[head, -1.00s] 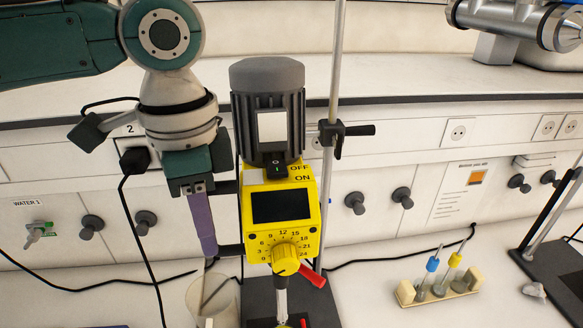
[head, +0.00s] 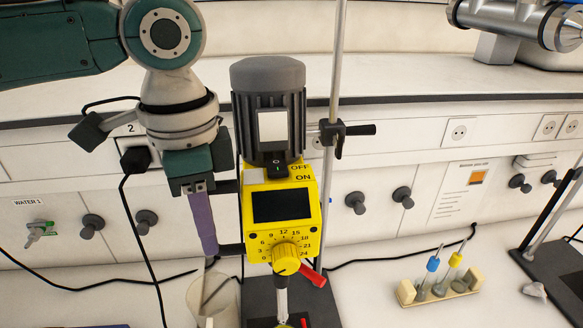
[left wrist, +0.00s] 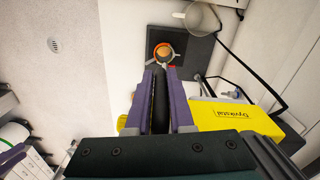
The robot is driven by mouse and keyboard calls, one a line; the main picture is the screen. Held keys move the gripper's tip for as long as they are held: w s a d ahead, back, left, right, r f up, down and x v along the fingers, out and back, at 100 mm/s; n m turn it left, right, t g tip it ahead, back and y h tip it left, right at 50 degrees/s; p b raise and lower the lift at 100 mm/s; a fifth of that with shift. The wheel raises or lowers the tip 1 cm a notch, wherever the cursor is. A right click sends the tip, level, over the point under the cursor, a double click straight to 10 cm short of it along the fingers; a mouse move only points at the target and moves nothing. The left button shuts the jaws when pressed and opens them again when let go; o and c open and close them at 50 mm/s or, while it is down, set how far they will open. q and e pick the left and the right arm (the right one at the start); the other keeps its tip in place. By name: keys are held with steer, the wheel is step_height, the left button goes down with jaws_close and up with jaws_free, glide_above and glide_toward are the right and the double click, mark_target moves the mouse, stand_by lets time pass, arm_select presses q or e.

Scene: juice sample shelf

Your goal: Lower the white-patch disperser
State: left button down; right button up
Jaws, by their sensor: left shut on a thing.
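The white-patch disperser has a grey ribbed motor with a white patch (head: 272,126) and a yellow control box (head: 281,205) with a dark display and a round dial. It hangs on a metal stand rod (head: 335,75), its shaft (head: 281,298) pointing down. My left gripper (head: 209,250) is at the left side of the yellow box, fingers pointing down. In the left wrist view, its purple fingers (left wrist: 158,72) are shut on a dark bar (left wrist: 160,105), which looks like a handle of the disperser. The yellow box (left wrist: 235,118) shows beside them.
A clear beaker (head: 215,298) stands just left of the stand's dark base (head: 258,300). A rack (head: 438,290) with blue and yellow tools sits at the right, before another stand (head: 556,265). Black cables run along the wall. The bench between base and rack is clear.

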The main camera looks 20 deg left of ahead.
arm_select(q)
steer(key=shift+w+a, duration=0.1)
step_height(320, 180, down, 17)
steer(key=b, duration=1)
steer(key=shift+f, duration=0.2)
steer(key=c, duration=1.2)
jaws_free()
steer(key=shift+f, duration=0.1)
steer(key=o, duration=0.4)
steer(key=shift+c, duration=0.2)
step_height(320, 180, up, 10)
steer(key=b, duration=0.1)
steer(key=shift+b, duration=0.35)
